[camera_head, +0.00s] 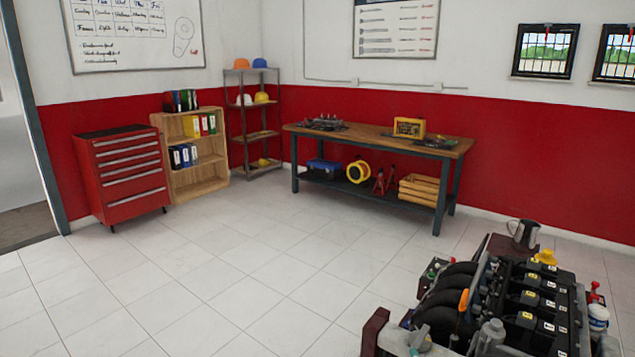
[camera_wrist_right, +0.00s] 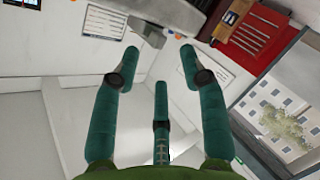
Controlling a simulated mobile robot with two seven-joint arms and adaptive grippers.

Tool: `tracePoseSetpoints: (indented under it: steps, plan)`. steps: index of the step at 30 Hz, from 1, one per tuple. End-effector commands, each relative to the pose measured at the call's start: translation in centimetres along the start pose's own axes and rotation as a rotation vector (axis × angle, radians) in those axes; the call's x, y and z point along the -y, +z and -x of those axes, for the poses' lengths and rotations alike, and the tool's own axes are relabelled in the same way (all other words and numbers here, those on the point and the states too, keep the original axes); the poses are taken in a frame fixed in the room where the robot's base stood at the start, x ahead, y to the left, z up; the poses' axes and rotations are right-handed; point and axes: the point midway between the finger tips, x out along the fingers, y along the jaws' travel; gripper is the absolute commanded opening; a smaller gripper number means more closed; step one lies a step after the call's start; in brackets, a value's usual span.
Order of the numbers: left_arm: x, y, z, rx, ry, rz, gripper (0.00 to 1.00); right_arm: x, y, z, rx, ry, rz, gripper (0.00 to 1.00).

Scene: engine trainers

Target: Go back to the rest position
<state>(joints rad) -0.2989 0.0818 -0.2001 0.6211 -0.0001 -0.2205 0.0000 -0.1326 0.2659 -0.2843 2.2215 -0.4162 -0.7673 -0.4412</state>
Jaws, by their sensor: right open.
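My right gripper (camera_wrist_right: 158,75) shows in the right wrist view with its teal fingers spread apart. Nothing is between the fingers. The view behind them is tilted, with white walls and ceiling, and the gripper touches nothing that I can see. Neither of my grippers shows in the head view. An engine trainer (camera_head: 510,310) with a black engine and several coil covers stands at the lower right of the head view, cut off by the frame's bottom edge.
A workbench (camera_head: 452,147) stands along the red wall, with a metal shelf (camera_head: 257,136), a wooden bookcase (camera_head: 205,171) and a red tool cabinet (camera_head: 122,173) to its left. A metal jug (camera_head: 524,234) is behind the engine. The tiled floor (camera_head: 230,270) at centre and left is clear.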

Motion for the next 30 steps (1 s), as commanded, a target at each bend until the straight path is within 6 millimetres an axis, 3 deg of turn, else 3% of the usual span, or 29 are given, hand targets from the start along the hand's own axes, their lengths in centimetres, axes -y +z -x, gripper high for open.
tracePoseSetpoints:
  steps: [1,3,6,12,20,30]
  plan:
    - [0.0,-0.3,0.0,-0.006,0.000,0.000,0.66,2.6,2.5,1.7,0.101,-0.094,-0.121,0.43]
    - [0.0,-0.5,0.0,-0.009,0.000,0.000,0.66,5.8,5.2,4.1,0.234,-0.206,-0.270,0.43]
    - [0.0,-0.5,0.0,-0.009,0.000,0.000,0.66,9.4,7.9,7.7,0.395,-0.331,-0.429,0.43]
    - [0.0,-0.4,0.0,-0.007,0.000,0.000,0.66,14.0,10.5,13.9,0.636,-0.498,-0.626,0.43]
    - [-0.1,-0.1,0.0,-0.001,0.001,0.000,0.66,17.7,11.9,21.6,0.899,-0.657,-0.793,0.43]
    - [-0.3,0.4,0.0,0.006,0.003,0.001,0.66,25.0,15.9,18.2,0.919,-0.675,-0.770,0.43]
